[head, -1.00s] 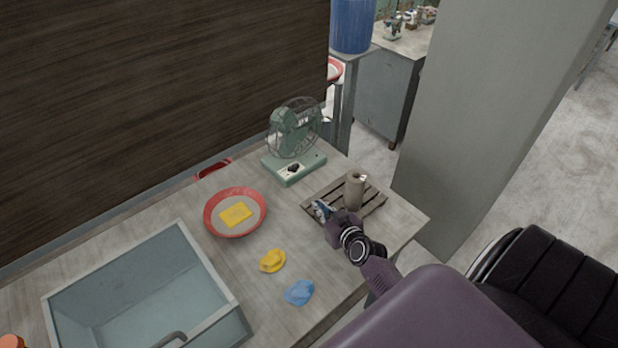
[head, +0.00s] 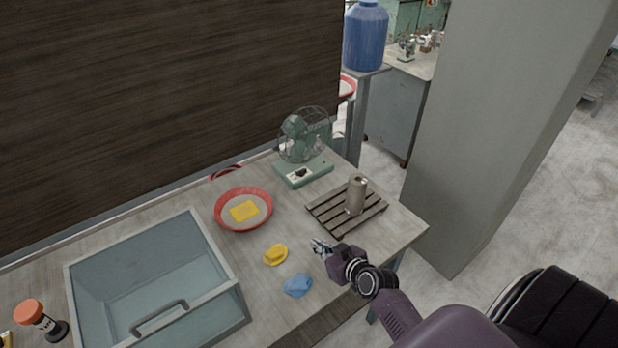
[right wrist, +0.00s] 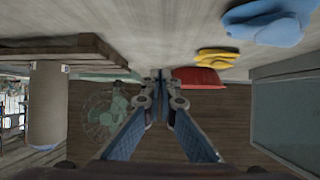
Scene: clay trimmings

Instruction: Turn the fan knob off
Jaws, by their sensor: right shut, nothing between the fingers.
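The green desk fan (head: 304,146) stands at the back of the table, near the wall. Its dark knob (head: 301,173) sits on the front of the green base, beside a pale plate. My right gripper (head: 316,246) is over the table in front of the wooden rack, well short of the fan, shut and empty. In the right wrist view the fingers (right wrist: 161,76) meet at their tips, and the picture is upside down. The fan (right wrist: 108,112) shows there left of the fingers; its knob cannot be made out. My left gripper is not in view.
A slatted wooden rack (head: 325,222) bears a grey cylinder (head: 356,195), right of the path to the fan. A red-rimmed bowl (head: 222,220) with a yellow sponge, yellow (head: 275,255) and blue (head: 297,285) lumps, and a glass-like bin (head: 222,262) lie to the left. Table between bowl and rack is clear.

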